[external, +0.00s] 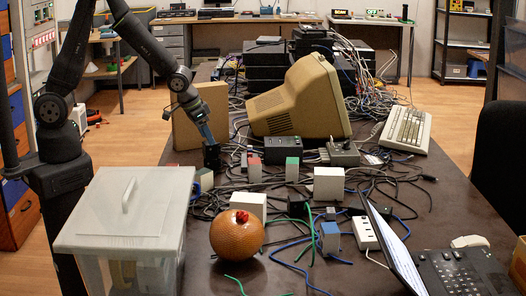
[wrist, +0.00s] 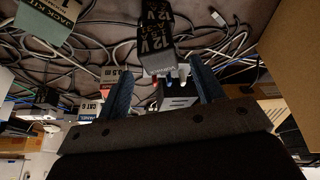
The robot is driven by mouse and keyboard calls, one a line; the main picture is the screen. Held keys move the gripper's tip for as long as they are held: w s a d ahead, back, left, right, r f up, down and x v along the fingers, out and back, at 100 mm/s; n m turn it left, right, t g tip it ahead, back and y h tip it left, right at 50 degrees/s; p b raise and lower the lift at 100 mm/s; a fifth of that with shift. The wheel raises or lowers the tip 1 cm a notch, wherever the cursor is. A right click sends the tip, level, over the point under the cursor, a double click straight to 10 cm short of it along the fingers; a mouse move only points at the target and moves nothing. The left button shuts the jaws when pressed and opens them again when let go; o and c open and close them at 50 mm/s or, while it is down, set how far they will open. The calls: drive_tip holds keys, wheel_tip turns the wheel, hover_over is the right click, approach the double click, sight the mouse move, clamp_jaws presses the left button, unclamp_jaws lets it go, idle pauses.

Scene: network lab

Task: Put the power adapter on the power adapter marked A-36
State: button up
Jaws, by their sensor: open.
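My gripper (wrist: 162,88) is open, with one blue finger on each side in the wrist view. In the external view my gripper (external: 206,136) points down at the left of the table, directly above a small black block (external: 211,157). Whether they touch is unclear. Other adapter-like boxes, a black one (external: 282,150) and a grey one (external: 343,153), lie to the right. I cannot read an A-36 mark on anything.
A beige monitor (external: 300,95) and a cardboard box (external: 187,125) stand close behind my gripper. Cables tangle across the table. Small white, red and green boxes lie in front, with an orange ball (external: 236,236), a lidded bin (external: 125,215) and a laptop (external: 450,272).

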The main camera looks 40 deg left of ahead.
sight(212, 149)
drive_tip(key=v, duration=0.7)
idle(0.3)
drive_tip(key=x, duration=1.2)
idle(0.4)
